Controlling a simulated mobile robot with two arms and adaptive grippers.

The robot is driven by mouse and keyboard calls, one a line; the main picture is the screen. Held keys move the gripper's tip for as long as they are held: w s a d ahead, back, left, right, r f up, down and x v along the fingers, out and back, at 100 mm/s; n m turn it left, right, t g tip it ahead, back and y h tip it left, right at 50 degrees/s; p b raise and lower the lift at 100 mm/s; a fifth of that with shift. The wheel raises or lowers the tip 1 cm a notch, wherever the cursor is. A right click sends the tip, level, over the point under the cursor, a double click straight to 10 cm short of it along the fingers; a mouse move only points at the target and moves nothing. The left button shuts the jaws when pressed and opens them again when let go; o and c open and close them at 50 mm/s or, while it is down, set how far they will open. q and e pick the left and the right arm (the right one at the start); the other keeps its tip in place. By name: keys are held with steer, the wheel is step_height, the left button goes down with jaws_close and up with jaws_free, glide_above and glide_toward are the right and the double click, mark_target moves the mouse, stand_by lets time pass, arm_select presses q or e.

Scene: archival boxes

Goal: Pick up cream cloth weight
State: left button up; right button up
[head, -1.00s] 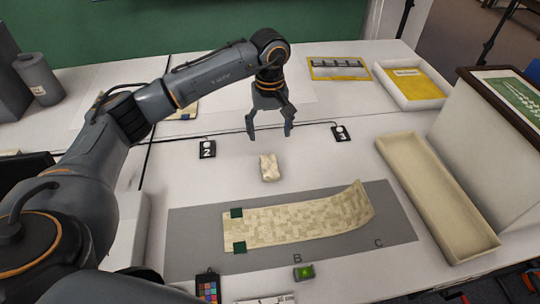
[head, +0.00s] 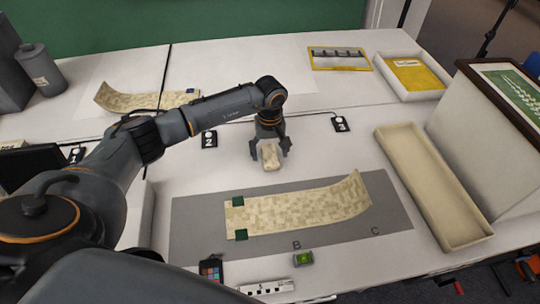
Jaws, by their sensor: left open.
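The cream cloth weight (head: 270,157) is a small pale block on the white table, above the grey mat. My left gripper (head: 270,152) is right at it, pointing down, with its fingers open on either side of the block. I cannot tell whether the fingers touch it. My right gripper does not show.
A grey mat (head: 190,225) holds a patterned strip (head: 290,210) with dark green pieces at its left end and a curled right end. Number markers 2 (head: 209,139) and 3 (head: 340,123) flank the gripper. A long cream tray (head: 432,187) stands at the right.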

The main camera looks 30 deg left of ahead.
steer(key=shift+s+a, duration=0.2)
arm_select(q)
steer(key=shift+c, duration=1.3)
jaws_close()
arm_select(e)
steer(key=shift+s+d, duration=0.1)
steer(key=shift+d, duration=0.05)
